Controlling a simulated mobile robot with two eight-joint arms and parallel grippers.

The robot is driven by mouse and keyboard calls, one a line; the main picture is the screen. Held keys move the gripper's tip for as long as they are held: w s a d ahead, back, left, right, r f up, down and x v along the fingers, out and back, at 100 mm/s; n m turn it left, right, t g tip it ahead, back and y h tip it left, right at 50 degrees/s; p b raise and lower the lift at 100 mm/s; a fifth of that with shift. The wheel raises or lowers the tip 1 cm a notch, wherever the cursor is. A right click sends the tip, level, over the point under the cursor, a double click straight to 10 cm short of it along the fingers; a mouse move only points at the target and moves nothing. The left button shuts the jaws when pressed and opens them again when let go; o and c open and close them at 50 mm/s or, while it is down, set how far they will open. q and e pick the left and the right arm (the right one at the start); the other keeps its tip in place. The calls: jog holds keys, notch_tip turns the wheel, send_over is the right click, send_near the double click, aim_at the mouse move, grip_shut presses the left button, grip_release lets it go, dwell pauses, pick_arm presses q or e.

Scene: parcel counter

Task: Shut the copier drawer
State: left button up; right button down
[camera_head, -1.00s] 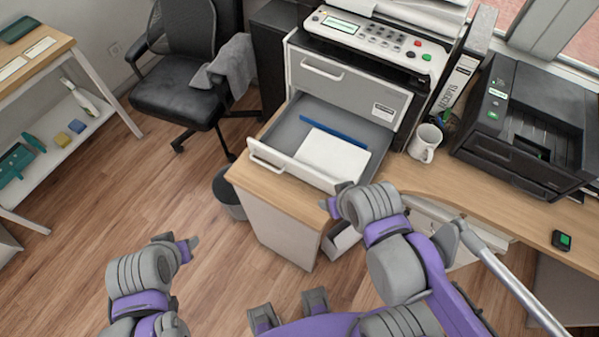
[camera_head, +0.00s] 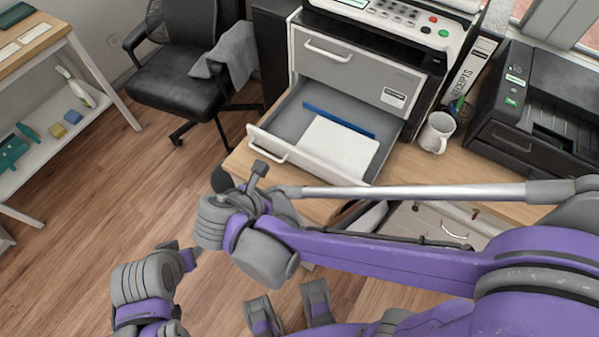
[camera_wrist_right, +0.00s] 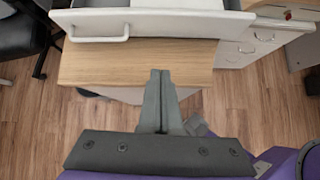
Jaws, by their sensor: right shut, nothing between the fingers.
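The copier drawer (camera_head: 312,167) is pulled open, with a white paper stack (camera_head: 338,147) and a blue strip (camera_head: 338,120) inside. Its bar handle (camera_head: 267,150) is on the front panel. My right gripper (camera_head: 260,169) is shut and empty, just in front of the drawer front near the handle. In the right wrist view, the shut fingers (camera_wrist_right: 160,74) point towards the drawer front (camera_wrist_right: 170,23), with a gap between them; the handle (camera_wrist_right: 100,38) is left of the fingertips. My left gripper (camera_head: 191,259) is low over the floor, away from the drawer; its finger opening is unclear.
The copier (camera_head: 395,20) stands on a wooden counter (camera_head: 408,172), with a closed upper drawer (camera_head: 345,67). An office chair (camera_head: 185,95) is left; floor between is free.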

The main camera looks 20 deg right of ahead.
aim_at(306, 167)
jog(key=shift+n, duration=0.5)
jog(key=x, duration=0.4)
jog(key=b+x, duration=0.1)
jog(key=x, duration=0.4)
jog(key=shift+w+f, duration=0.2)
jog(key=shift+w, duration=0.15)
jog(key=w+d, duration=0.2)
jog(key=shift+w+d, duration=0.15)
jog(key=shift+d, duration=0.1)
jog(key=shift+w+d, duration=0.25)
